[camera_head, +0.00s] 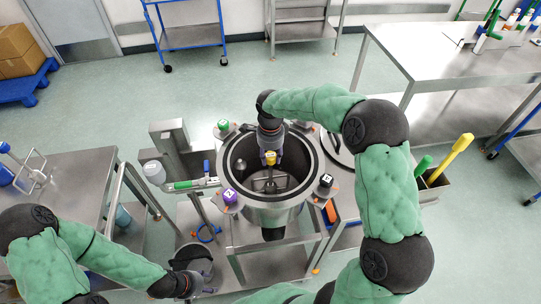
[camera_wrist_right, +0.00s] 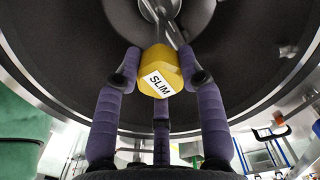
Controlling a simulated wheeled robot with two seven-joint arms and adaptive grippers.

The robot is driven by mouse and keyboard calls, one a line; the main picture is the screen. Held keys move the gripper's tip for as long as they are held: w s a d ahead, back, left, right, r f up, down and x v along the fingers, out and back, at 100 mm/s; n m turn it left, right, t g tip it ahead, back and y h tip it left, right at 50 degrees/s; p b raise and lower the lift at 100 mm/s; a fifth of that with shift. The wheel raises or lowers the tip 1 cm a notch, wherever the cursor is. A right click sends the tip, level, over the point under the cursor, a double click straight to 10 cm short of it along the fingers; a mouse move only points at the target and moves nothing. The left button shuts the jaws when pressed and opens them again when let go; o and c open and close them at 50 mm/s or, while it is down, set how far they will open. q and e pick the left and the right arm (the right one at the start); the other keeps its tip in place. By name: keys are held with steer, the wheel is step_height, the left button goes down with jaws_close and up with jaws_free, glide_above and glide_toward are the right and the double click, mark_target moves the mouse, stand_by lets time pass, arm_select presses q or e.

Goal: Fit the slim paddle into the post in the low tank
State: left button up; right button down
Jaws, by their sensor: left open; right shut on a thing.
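The slim paddle has a yellow faceted head labelled SLIM (camera_wrist_right: 160,72), which also shows over the tank in the head view (camera_head: 270,158). My right gripper (camera_wrist_right: 160,85) is shut on this head, its purple fingers around it, pointing down into the open round tank (camera_head: 232,170). A grey metal shaft runs from the head into the tank. A dark piece (camera_head: 270,187) shows low inside the tank; I cannot tell whether it is the post or part of the paddle, or whether they touch. My left gripper (camera_head: 202,287) is open at the lower left, away from the tank.
Green (camera_head: 223,126), purple (camera_head: 230,196) and black (camera_head: 326,180) labelled knobs stand around the tank rim. A round lid (camera_head: 340,150) leans at the right. A grey cylinder (camera_head: 193,260) stands near my left gripper. Yellow and green handles (camera_head: 450,160) stick up at right.

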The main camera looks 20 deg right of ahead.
steer(key=shift+f, duration=0.25)
steer(key=c, duration=0.8)
jaws_free()
steer(key=shift+o, duration=0.6)
steer(key=shift+r+p, duration=1.95)
steer(key=shift+r, duration=1.55)
